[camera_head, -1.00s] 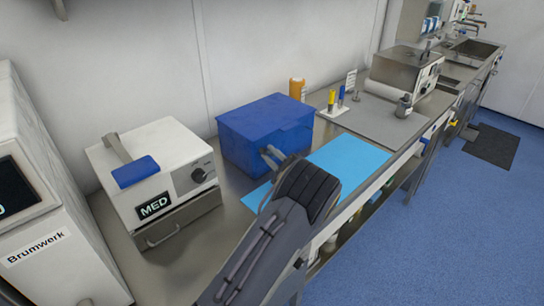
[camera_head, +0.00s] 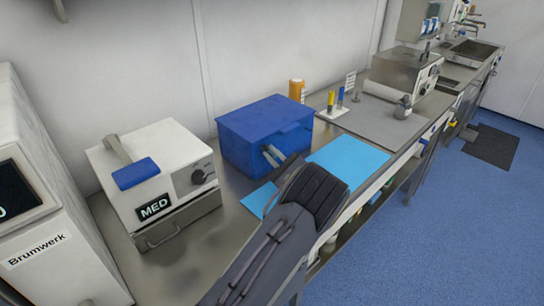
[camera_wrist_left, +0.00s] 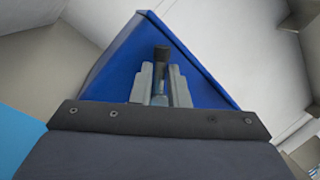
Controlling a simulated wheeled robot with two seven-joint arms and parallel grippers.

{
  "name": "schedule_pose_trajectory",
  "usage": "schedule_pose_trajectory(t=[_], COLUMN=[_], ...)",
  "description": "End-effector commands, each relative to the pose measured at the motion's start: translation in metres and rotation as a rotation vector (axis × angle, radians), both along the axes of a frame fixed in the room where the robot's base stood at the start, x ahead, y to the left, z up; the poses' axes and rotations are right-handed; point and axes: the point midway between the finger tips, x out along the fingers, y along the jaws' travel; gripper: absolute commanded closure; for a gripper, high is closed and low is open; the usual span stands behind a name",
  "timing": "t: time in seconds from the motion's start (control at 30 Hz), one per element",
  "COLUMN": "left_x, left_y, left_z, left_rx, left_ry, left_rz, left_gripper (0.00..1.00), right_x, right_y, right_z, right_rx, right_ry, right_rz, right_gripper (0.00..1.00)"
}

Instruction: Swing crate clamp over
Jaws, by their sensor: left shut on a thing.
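The blue crate (camera_head: 262,130) stands closed on the steel counter against the back wall. My left gripper (camera_head: 270,155) is at the crate's front face, its arm coming up from the bottom of the head view. In the left wrist view the crate (camera_wrist_left: 205,80) fills the middle. There the gripper's two fingers (camera_wrist_left: 160,88) are shut on a dark, narrow clamp (camera_wrist_left: 161,60) that sticks up between them. Most of the clamp is hidden by the fingers in the head view. My right gripper is not in view.
A light blue mat (camera_head: 350,160) lies right of the crate, partly behind my arm. A white MED device (camera_head: 150,165) stands left of it. An orange bottle (camera_head: 297,90) stands behind the crate, and a rack with yellow and blue tubes (camera_head: 335,108) to its right.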

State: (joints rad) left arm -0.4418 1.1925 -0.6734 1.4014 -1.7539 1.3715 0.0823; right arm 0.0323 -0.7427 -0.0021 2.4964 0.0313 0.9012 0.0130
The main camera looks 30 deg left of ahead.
Motion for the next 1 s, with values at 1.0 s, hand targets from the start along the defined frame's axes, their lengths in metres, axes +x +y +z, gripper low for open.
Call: schedule_pose_trajectory(t=[1.0], left_x=[0.018], left_y=[-0.007], left_z=[0.011], left_rx=[0.200], left_ry=[0.575], left_rz=[-0.003], left_gripper=[1.00], right_x=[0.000], right_y=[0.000], right_z=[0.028], right_rx=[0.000], right_ry=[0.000], right_rz=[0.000], right_gripper=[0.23])
